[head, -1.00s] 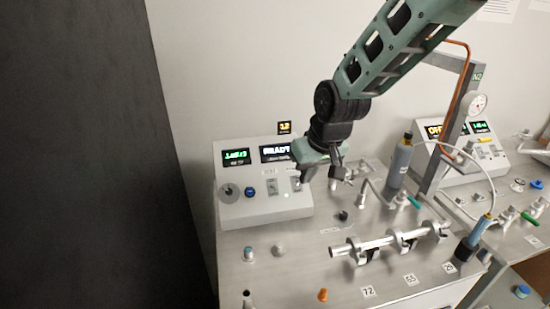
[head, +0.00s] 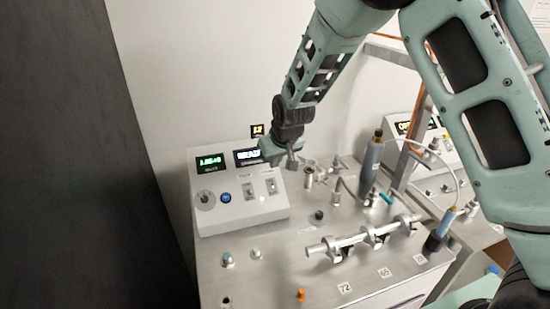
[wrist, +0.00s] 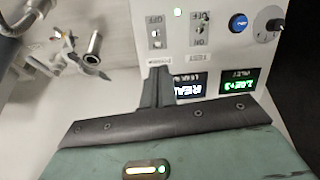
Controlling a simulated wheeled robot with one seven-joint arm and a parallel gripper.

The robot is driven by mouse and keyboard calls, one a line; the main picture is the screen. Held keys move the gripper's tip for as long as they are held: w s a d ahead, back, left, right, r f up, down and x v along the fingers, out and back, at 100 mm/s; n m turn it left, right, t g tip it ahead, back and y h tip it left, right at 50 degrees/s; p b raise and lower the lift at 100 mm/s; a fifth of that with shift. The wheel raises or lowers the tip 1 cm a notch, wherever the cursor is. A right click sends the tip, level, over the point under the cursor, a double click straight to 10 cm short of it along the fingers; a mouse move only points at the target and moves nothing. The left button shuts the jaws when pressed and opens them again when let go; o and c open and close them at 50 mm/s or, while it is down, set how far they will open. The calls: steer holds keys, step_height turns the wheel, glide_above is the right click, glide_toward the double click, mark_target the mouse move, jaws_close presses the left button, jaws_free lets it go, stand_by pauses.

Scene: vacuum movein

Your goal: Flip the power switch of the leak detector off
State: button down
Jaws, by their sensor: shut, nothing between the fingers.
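The leak detector (head: 245,215) is a pale sloped box at the table's back left, with lit displays reading green digits and white "READ…". Its face carries two toggle switches, the left (head: 250,192) and right (head: 271,187).
A dark knob (head: 205,198) and blue button (head: 226,197) sit left of the switches. Metal fittings (head: 309,178) and a grey cylinder (head: 371,160) stand right of the box. A clamped rod (head: 350,242) lies in front. A dark panel (head: 60,160) borders the left.

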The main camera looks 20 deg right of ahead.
mark_target(269, 180)
steer(key=shift+p+x, duration=1.15)
steer(key=shift+x, duration=2.45)
steer(key=shift+s+f+b, duration=0.15)
steer(key=shift+b, duration=0.35)
